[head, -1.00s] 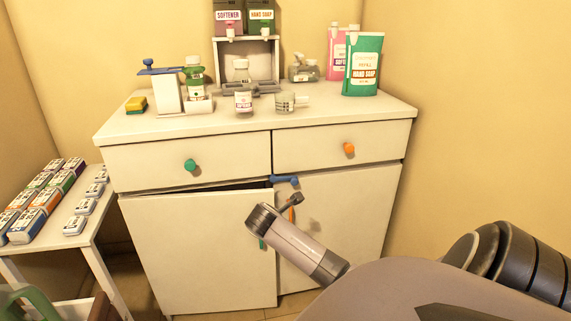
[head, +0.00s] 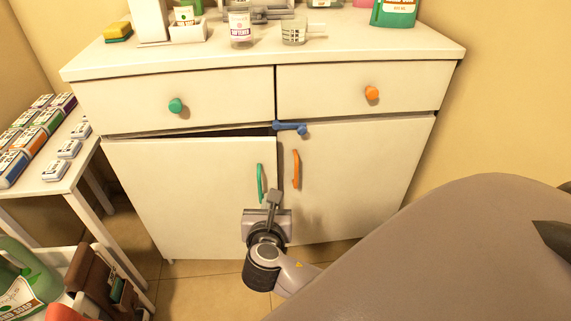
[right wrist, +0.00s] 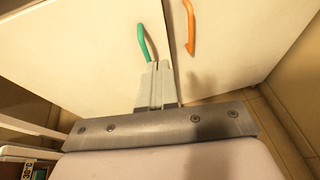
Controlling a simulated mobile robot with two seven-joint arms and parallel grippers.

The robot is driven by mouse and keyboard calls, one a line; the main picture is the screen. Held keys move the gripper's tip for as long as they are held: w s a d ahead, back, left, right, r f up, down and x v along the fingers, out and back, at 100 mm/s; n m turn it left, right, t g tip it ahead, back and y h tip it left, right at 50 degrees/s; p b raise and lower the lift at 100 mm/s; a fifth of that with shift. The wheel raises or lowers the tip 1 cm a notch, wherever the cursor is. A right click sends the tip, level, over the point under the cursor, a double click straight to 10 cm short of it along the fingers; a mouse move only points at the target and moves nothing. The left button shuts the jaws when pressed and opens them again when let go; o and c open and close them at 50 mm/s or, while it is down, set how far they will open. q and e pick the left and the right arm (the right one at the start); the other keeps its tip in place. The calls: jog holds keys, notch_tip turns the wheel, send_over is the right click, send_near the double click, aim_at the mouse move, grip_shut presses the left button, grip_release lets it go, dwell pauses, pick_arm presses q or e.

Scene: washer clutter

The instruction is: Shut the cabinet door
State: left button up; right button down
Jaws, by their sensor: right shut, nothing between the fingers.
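The white cabinet (head: 350,185) has two lower doors. Its left door (head: 190,200), with a green handle (head: 260,182), stands slightly ajar, with a dark gap along its top edge. The right door, with an orange handle (head: 296,168), looks flush. A blue latch (head: 290,127) sits at the top between the doors. My right gripper (head: 273,194) is shut and empty, in front of the left door just below and right of the green handle. In the right wrist view its fingers (right wrist: 157,85) point at the left door under the green handle (right wrist: 143,42); contact is unclear. My left gripper is not in view.
Two drawers with green (head: 176,106) and orange (head: 372,93) knobs are above the doors. Bottles and a sponge (head: 118,32) stand on top. A side table (head: 75,175) with boxes is at left, and a container of bottles is at lower left.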

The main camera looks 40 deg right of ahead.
jog(key=b, duration=0.5)
send_near(271, 166)
jog(key=shift+t, duration=0.3)
jog(key=x, duration=0.3)
jog(key=f+x, duration=0.1)
jog(key=x, duration=0.2)
jog(key=shift+s, duration=0.1)
jog(key=shift+d+r, duration=0.15)
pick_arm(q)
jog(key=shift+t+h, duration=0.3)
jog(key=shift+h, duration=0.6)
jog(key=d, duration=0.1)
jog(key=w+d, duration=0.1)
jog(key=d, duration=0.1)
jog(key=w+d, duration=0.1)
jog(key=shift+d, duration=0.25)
pick_arm(e)
jog(key=shift+w, duration=0.25)
